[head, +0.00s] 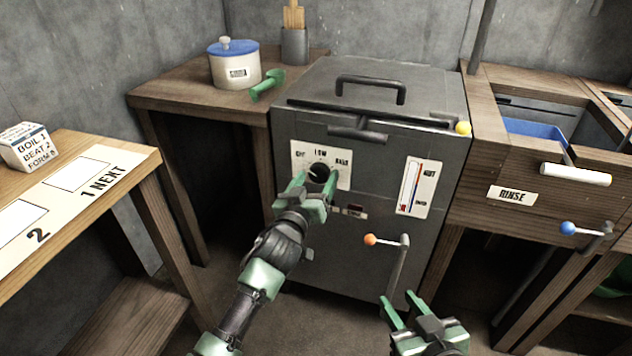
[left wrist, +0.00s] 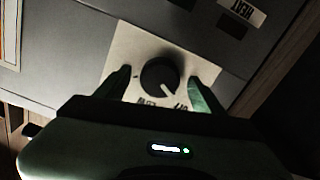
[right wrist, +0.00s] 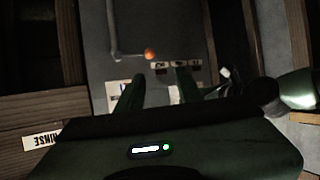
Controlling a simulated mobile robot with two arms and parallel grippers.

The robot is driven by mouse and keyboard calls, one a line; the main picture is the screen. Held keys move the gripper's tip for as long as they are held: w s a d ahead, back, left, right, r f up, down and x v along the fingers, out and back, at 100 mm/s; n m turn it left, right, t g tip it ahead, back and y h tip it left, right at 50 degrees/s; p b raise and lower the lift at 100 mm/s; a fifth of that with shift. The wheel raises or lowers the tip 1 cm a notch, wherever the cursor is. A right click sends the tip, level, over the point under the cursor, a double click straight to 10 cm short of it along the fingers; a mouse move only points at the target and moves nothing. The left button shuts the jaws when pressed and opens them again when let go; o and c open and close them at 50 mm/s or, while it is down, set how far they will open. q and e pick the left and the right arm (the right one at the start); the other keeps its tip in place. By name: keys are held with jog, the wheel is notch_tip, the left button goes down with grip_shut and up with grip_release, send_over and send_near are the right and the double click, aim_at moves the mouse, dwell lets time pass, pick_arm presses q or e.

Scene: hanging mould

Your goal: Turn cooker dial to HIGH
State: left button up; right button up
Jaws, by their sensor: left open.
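The grey cooker (head: 385,240) stands in the middle of the head view. Its black dial (head: 318,172) sits on a white plate (head: 300,157) lettered OFF, LOW and a third word like HARD. In the left wrist view, upside down, the dial (left wrist: 160,77) has its white pointer towards OFF. My left gripper (head: 305,190) is open, with its fingers (left wrist: 160,85) on either side of the dial; whether they touch it is unclear. The third word is hidden there. My right gripper (head: 402,300) is open and empty, low in front of the cooker.
An orange-knobbed crank (head: 398,262) sticks out of the cooker front near my right gripper. A gauge plate (head: 417,187) is right of the dial. A rinse sink (head: 535,130) stands right, a wooden table (head: 125,225) left. A pot (head: 234,65) is behind.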

pick_arm(q)
jog(key=shift+w, duration=0.15)
pick_arm(e)
jog(key=shift+w+r, duration=0.1)
jog(key=shift+r, duration=0.15)
pick_arm(q)
jog(key=c, duration=1.4)
jog(key=m+p, duration=0.2)
jog(key=m, duration=0.2)
jog(key=m+p, duration=0.1)
jog(key=m, duration=0.5)
jog(key=shift+m+p, duration=0.3)
jog(key=shift+p, duration=0.1)
jog(key=m, duration=0.9)
jog(key=shift+f+m+p, duration=0.1)
jog(key=shift+m+p, duration=0.25)
jog(key=shift+m, duration=1.85)
pick_arm(e)
jog(key=s+d+f+g+h, duration=0.1)
jog(key=s+d+f+g, duration=0.1)
jog(key=s+f+g, duration=0.2)
jog(key=s+d+f+g+h, duration=0.1)
jog(key=s+d+f+g, duration=0.2)
jog(key=s, duration=0.8)
jog(key=shift+f+m+g+h, duration=0.3)
jog(key=shift+f+g, duration=0.55)
jog(key=shift+g, duration=0.35)
jog(key=shift+s+d, duration=0.1)
jog(key=shift+d, duration=0.05)
